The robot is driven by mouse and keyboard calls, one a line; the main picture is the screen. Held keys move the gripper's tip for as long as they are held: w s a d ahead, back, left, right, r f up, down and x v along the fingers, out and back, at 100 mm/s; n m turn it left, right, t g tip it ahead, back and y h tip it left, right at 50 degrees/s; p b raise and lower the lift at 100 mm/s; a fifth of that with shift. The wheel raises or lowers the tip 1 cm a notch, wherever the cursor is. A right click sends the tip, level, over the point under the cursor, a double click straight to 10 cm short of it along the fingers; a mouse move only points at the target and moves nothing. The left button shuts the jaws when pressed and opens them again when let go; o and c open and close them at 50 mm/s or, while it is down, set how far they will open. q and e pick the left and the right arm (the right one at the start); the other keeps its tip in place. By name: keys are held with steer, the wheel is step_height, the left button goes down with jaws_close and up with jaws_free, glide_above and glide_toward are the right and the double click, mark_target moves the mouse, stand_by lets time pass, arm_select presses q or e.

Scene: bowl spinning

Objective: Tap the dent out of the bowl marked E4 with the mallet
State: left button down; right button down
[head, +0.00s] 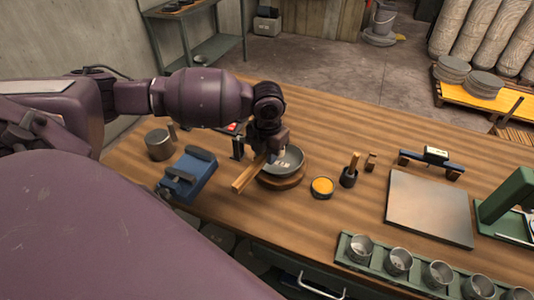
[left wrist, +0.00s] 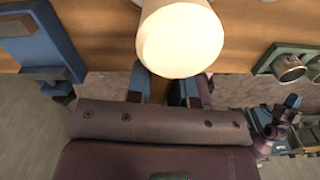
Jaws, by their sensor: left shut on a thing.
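A grey metal bowl (head: 291,160) sits on a round wooden stand (head: 285,182) on the bench. My left gripper (head: 268,147) is over the bowl's left side, shut on the mallet. The mallet's wooden handle (head: 247,176) sticks out toward the bench's near edge. In the left wrist view a pale round end (left wrist: 180,45), apparently of the mallet, fills the top middle. The mallet head is not clear in the head view, and I cannot tell if it touches the bowl. No E4 mark or dent is readable. My right gripper does not show.
A green rack (head: 372,273) with several metal cups stands at the near right.

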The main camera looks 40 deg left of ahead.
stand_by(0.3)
arm_select(q)
step_height(320, 180, down, 6)
steer(key=shift+f+b, duration=0.1)
steer(key=shift+b, duration=0.85)
steer(key=shift+r+p, duration=1)
steer(key=shift+r, duration=1.75)
